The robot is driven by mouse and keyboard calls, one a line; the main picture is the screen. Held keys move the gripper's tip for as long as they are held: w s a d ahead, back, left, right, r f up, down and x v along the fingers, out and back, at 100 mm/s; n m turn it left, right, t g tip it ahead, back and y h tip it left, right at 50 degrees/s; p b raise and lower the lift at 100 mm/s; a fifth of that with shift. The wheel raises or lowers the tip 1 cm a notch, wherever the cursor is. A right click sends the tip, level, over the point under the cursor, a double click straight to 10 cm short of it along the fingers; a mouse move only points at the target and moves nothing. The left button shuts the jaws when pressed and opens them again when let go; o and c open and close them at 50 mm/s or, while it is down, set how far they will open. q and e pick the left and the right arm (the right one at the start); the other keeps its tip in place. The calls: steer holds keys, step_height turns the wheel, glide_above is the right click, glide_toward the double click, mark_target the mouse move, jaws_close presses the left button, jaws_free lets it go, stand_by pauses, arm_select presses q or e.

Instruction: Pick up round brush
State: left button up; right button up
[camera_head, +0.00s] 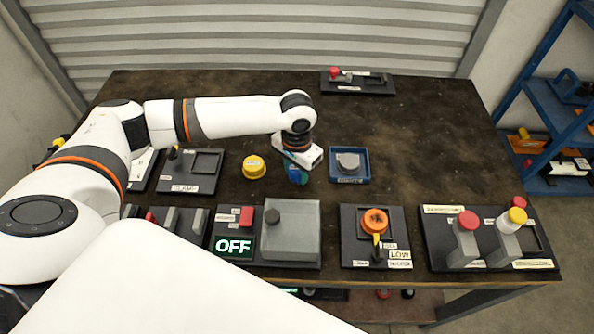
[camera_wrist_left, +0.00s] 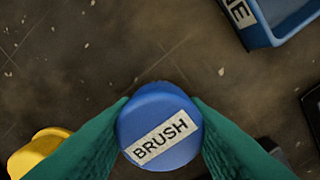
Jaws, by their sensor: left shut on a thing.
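The round brush (camera_wrist_left: 160,118) shows in the left wrist view as a blue round top with a white label reading BRUSH. My left gripper (camera_wrist_left: 158,125) has its two green fingers shut on the brush, one on each side. In the head view my left gripper (camera_head: 299,176) points down at the middle of the table, with a bit of the blue brush (camera_head: 294,174) showing by its fingers. The underside of the brush is hidden, so I cannot tell if it touches the table. My right gripper is not in view.
A yellow round piece (camera_head: 254,167) stands left of the brush, and a blue tray (camera_head: 365,178) with a grey piece stands right. A grey box by an OFF sign (camera_head: 234,247) and an orange-knobbed panel (camera_head: 376,222) stand in front. The back table (camera_head: 240,84) is mostly clear.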

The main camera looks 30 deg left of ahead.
arm_select(q)
step_height(320, 180, up, 10)
steer(key=shift+r, duration=0.1)
stand_by(0.4)
